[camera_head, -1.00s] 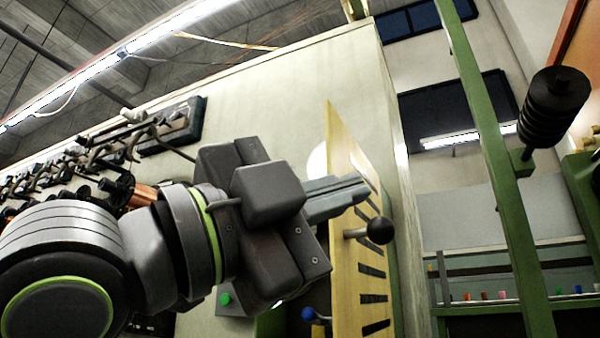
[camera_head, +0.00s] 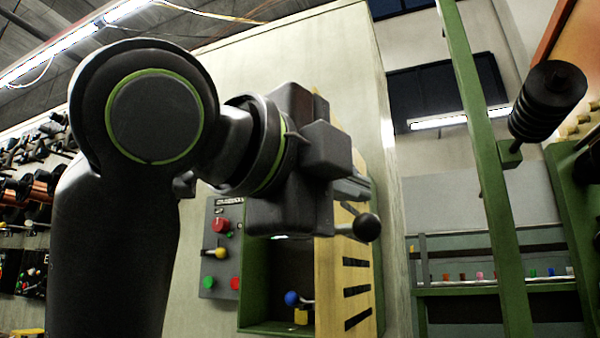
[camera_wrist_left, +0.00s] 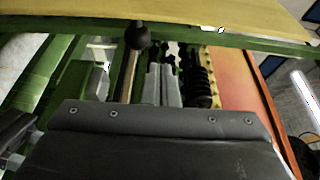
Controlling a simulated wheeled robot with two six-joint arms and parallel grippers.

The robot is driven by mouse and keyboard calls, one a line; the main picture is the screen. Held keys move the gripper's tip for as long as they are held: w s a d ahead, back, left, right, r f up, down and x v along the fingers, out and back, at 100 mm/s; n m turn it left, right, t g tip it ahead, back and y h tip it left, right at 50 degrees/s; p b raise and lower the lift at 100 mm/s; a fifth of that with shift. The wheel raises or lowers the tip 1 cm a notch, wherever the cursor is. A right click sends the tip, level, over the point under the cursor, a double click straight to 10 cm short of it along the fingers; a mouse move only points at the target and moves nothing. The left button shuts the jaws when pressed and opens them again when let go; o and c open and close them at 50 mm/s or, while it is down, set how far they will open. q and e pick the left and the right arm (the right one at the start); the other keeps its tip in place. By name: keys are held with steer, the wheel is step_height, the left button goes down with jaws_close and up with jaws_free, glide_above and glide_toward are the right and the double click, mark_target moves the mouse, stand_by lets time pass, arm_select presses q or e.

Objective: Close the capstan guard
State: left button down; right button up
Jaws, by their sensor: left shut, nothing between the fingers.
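The capstan guard (camera_head: 330,285) is a yellow slotted panel, standing open at an angle beside a green-framed recess in the cream cabinet. A black ball knob (camera_head: 367,227) sticks out from its face on a short rod. In the left wrist view, a black knob on a rod (camera_wrist_left: 138,36) shows beside the fingers, below a yellow panel edge (camera_wrist_left: 160,13). My left gripper (camera_head: 354,187) is shut and empty, in front of the guard's upper part and just above the knob; contact cannot be told. Its hand hides part of the guard and recess. My right gripper is not in view.
The recess (camera_head: 278,328) holds a blue-knobbed lever (camera_head: 292,298). A grey control panel (camera_head: 221,262) with coloured buttons is at its left. A green post (camera_head: 483,150) with a black ribbed spool (camera_head: 547,100) stands to the right. Racked spools line the far left.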

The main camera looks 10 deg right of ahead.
arm_select(q)
steer(key=w+a, duration=0.2)
steer(key=w, duration=0.1)
steer(key=shift+a, duration=0.15)
steer(key=shift+a+r+p, duration=0.1)
steer(key=shift+p, duration=0.25)
